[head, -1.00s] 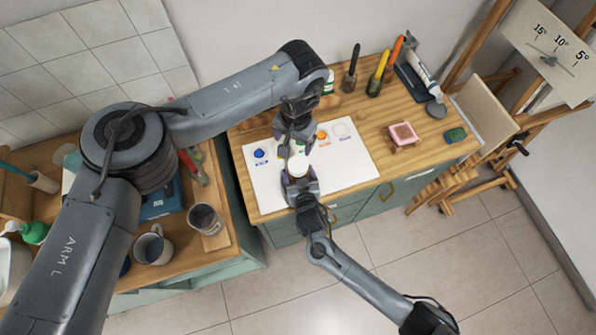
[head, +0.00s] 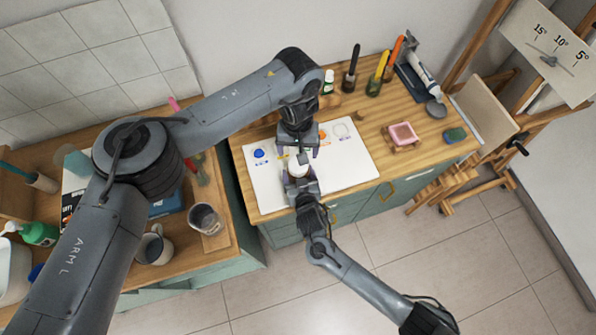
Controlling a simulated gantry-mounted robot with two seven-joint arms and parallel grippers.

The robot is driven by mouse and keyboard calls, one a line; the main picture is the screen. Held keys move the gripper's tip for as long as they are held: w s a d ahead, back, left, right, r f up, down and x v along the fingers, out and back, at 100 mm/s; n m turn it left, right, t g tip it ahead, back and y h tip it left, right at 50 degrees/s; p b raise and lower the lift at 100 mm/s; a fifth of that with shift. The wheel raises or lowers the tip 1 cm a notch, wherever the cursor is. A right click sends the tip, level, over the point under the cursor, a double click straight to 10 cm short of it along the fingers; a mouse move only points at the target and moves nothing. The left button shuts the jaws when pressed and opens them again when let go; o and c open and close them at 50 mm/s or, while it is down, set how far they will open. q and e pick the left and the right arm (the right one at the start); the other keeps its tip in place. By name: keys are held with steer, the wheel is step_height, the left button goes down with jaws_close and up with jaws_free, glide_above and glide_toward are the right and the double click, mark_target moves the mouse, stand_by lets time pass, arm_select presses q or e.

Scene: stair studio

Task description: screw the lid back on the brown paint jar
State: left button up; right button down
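A small jar with a white top (head: 297,168) stands over the white sheet's near part; its brown paint cannot be made out. My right gripper (head: 300,183) is around the jar from the near side, with a finger on each side, and looks shut on it. My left gripper (head: 298,152) is just above and behind the jar, with its fingers spread apart and nothing visible between them. A small dark spot shows at the white top's far edge. Whether the lid is fully seated cannot be told.
The white sheet (head: 347,163) carries blue, orange and white paint dabs. A green-labelled bottle (head: 328,82) stands near my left arm.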

mark_target(298, 171)
arm_select(q)
steer(key=shift+f, duration=3.85)
